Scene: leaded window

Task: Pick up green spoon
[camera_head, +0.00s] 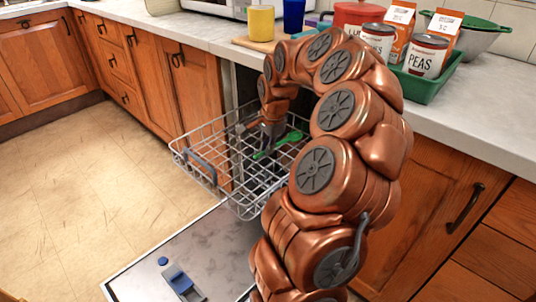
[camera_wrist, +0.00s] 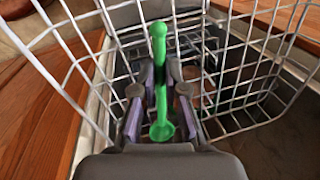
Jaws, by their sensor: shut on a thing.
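The green spoon (camera_head: 285,142) is in the wire dish rack (camera_head: 198,151) in the head view, at my gripper (camera_head: 270,134). In the wrist view, the green spoon (camera_wrist: 161,88) runs lengthwise between the two fingers of my gripper (camera_wrist: 160,76). The fingers are shut on its handle, and its rounded end lies toward the camera. I cannot tell whether the spoon still touches the rack.
The rack's wire walls (camera_wrist: 92,75) stand close around my gripper. The open dishwasher door (camera_head: 150,285) lies below. On the counter are a yellow mug (camera_head: 261,23), cans (camera_head: 425,57) and a green tray (camera_head: 425,90). The floor at left is clear.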

